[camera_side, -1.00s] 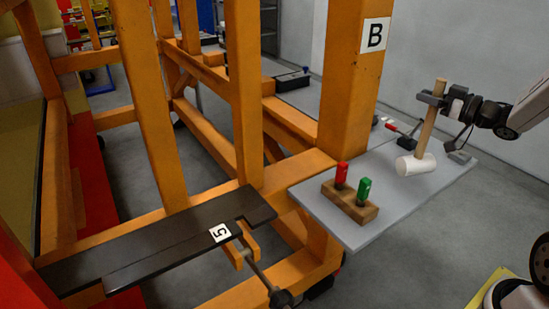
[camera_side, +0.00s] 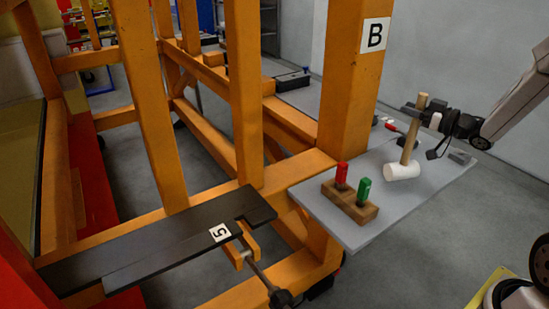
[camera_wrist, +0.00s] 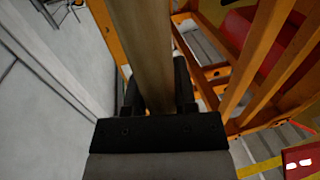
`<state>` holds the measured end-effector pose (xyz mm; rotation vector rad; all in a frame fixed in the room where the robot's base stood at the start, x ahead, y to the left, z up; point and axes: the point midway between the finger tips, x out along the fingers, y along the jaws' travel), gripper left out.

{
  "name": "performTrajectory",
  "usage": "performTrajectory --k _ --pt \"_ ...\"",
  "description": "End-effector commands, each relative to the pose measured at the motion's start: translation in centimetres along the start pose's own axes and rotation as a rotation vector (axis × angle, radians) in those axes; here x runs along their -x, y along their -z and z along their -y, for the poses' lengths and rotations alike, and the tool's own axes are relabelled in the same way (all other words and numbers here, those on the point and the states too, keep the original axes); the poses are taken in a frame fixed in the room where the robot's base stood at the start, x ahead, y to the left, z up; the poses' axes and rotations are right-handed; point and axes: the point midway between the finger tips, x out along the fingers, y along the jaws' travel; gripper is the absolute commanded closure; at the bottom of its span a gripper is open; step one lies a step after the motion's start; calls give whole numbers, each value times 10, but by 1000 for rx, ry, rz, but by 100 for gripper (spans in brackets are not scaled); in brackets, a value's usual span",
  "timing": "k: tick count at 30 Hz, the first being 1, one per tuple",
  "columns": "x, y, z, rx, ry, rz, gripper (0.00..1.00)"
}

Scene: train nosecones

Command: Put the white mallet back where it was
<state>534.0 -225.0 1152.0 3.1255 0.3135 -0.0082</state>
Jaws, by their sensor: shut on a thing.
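The white mallet (camera_side: 402,171) has a white cylindrical head and a wooden handle. My gripper (camera_side: 416,109) is shut on the handle near its top, with the head hanging below. The handle is nearly upright, leaning slightly. The head is at or just above the grey shelf (camera_side: 355,232); I cannot tell whether it touches. In the wrist view the wooden handle (camera_wrist: 146,50) runs between the dark fingers of my gripper (camera_wrist: 158,88), and the mallet head is hidden there.
A wooden block (camera_side: 350,202) holding a red piece (camera_side: 341,174) and a green piece (camera_side: 363,191) stands on the shelf, left of the mallet. An orange post (camera_side: 350,90) marked B rises behind. Small dark items lie at the shelf's back. The shelf's front right is clear.

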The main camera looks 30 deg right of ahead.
Motion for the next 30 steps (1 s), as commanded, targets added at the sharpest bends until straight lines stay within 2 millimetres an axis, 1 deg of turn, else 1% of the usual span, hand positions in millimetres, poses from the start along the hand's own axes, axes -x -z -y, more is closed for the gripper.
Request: performTrajectory --k 3,9,12,28,29,30 --pt "-4 -5 -2 0 1 -2 100" --pt "-4 -24 -3 -2 -1 -1 100" --pt "-4 -31 -3 0 0 -2 100" --pt "-4 -38 -3 1 0 -2 100" --pt "-4 -38 -2 0 0 0 56" --pt "-4 -38 -2 0 0 0 43"
